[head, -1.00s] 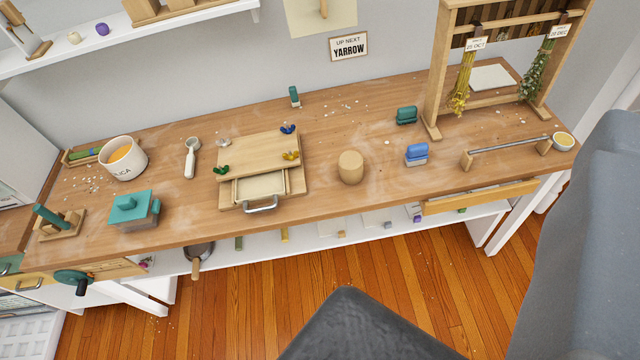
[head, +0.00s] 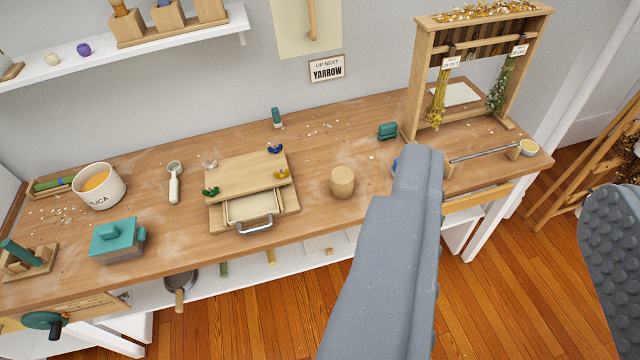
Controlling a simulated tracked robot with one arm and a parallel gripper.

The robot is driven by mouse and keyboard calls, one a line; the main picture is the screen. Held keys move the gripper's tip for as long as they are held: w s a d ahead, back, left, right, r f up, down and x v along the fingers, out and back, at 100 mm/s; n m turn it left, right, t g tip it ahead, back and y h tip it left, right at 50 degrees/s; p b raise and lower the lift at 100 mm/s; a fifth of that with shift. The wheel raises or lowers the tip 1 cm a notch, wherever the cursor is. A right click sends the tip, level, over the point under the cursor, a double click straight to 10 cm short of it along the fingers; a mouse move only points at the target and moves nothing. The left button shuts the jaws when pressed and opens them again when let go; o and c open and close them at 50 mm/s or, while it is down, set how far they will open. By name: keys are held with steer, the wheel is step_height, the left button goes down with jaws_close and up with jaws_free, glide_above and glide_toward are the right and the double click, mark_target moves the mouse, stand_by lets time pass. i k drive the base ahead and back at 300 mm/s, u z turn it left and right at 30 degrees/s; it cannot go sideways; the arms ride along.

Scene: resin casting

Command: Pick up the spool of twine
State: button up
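A tan, roughly cylindrical piece (head: 342,182), which looks like the spool of twine, stands upright on the wooden workbench (head: 330,222), right of the wooden press. Its windings are too small to make out. My gripper (head: 515,172) shows as two grey fingers at the right of the view, spread wide apart with nothing between them. The right finger has a bumpy pad. The left finger rises close to the camera, to the right of the tan cylinder, and hides most of a blue item on the bench. The gripper is not touching the cylinder.
A wooden press (head: 247,180) with coloured wing nuts is left of the cylinder. A drying rack (head: 412,90) with hanging bunches and a teal block (head: 388,131) stand to the right. A white pot (head: 99,187) and teal box (head: 117,240) are left. Bare bench lies around the cylinder.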

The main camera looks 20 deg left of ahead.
mark_target(341, 178)
steer(key=u, duration=0.05)
steer(key=i, duration=1)
steer(key=z, duration=0.05)
